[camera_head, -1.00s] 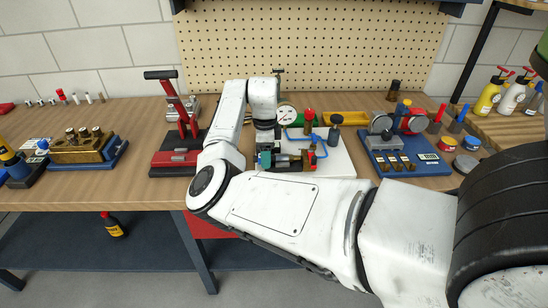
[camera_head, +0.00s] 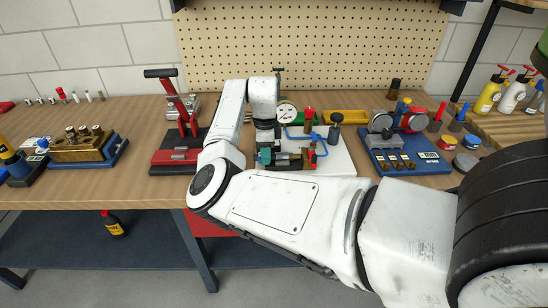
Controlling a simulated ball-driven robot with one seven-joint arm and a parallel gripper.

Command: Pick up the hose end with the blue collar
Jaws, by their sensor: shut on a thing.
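A thin blue hose (camera_head: 304,137) loops over the white board behind the pump-like unit. Its left end runs up to my gripper (camera_head: 267,137), which hangs below my white wrist just left of it. My gripper points down and is shut on the hose end. The fingertips and the collar are too small and partly hidden to make out. The other end of the hose drops at the right, near a small red fitting (camera_head: 312,156).
A green and dark pump-like unit (camera_head: 286,158) stands just in front of my gripper. A red lever press (camera_head: 176,150) is at left, a blue tray (camera_head: 420,166) with gauges at right. A yellow bin (camera_head: 345,117) lies behind. The wood between the brass block and the press is clear.

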